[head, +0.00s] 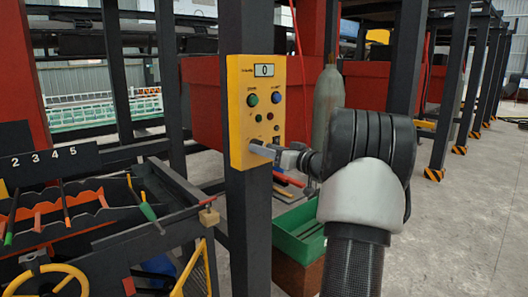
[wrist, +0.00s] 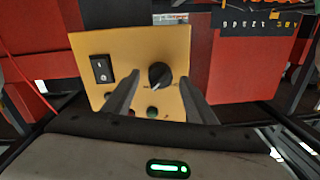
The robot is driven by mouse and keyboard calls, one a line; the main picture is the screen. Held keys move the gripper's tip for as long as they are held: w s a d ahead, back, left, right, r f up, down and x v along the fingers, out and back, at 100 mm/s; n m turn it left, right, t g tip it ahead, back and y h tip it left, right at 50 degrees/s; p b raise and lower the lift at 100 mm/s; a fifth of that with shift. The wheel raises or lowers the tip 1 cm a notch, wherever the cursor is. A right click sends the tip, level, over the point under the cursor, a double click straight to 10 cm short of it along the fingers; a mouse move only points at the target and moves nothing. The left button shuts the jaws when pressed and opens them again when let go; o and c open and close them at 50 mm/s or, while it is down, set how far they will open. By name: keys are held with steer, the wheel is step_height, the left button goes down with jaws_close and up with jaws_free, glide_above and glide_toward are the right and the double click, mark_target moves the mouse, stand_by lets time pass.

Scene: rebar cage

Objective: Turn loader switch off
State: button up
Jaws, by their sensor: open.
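A yellow control panel (head: 243,104) is mounted on a dark post in the head view and also fills the middle of the wrist view (wrist: 200,52). A black rotary switch (wrist: 159,75) with a pointer mark is on the panel. My gripper (wrist: 159,78) is open, with one finger on each side of the rotary switch; I cannot tell whether they touch it. The labels are too small to read, so I cannot confirm which control is the loader switch.
A black rocker switch (wrist: 101,68) sits left of the rotary switch in the wrist view. A green bin (head: 300,240) stands below.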

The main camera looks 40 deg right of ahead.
steer(key=shift+w, duration=0.45)
steer(key=shift+c, duration=0.2)
steer(key=c, duration=1)
steer(key=shift+a+n, duration=0.1)
steer(key=shift+n, duration=0.2)
steer(key=shift+n+g+h+b, duration=0.25)
steer(key=shift+n+b, duration=0.95)
steer(key=shift+n, duration=2.95)
steer(key=shift+n+g+h+b, duration=0.1)
steer(key=shift+n+h+b, duration=0.65)
steer(key=shift+n, duration=3.4)
steer(key=shift+y+b, duration=0.3)
steer(key=shift+b, duration=0.15)
